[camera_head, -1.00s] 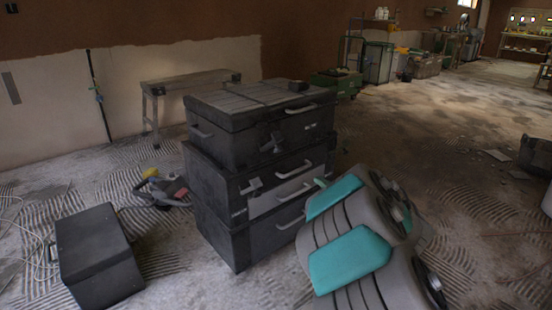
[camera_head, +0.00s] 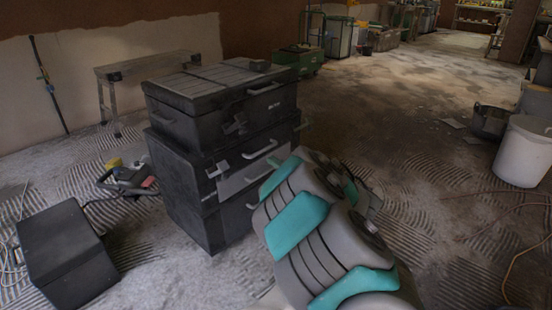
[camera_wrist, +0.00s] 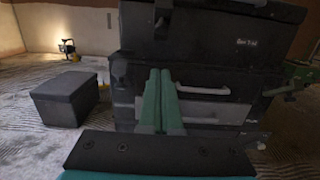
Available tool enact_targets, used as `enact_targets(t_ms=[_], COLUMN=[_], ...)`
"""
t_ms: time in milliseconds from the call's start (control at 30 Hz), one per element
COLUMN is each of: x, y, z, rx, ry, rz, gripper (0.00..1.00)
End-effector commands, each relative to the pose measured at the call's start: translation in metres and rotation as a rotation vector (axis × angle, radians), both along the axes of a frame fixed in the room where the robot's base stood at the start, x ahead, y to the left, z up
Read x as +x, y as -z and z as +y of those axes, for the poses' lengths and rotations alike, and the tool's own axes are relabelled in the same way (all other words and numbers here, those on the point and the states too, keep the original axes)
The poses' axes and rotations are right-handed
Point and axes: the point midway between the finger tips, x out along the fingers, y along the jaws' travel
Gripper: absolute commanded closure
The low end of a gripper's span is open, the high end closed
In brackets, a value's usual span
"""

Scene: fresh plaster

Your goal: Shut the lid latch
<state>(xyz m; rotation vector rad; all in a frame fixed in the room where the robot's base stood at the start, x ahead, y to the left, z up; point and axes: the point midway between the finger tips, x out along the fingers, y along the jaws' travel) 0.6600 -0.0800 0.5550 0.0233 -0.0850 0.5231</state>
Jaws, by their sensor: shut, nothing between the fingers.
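A stack of black tool boxes (camera_head: 212,185) stands on the floor left of my arm in the head view. The top box (camera_head: 225,110) has a ribbed lid and a dark latch (camera_head: 235,126) on its front, standing out at an angle. The box below has a pale front band and a light handle (camera_wrist: 203,90). My gripper (camera_wrist: 160,72) is shut and empty, its green fingers pointing at the lower box's front, below the latch. Contact is unclear. The head view hides the gripper behind my arm.
A separate black box (camera_head: 65,250) sits on the floor at left, with a power tool (camera_head: 128,178) behind it. A bench (camera_head: 150,72) stands by the wall. A white bucket (camera_head: 523,150) is at right. Bare floor lies beyond my arm.

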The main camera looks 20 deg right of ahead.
Motion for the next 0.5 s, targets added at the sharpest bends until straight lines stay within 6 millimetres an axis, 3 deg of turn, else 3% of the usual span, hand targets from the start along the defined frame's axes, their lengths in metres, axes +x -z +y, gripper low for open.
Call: enact_targets(t_ms=[500], x=[0.07], y=[-0.013], z=[0.042], rx=[0.002], ry=[-0.004], rz=[-0.005], gripper=[1.0])
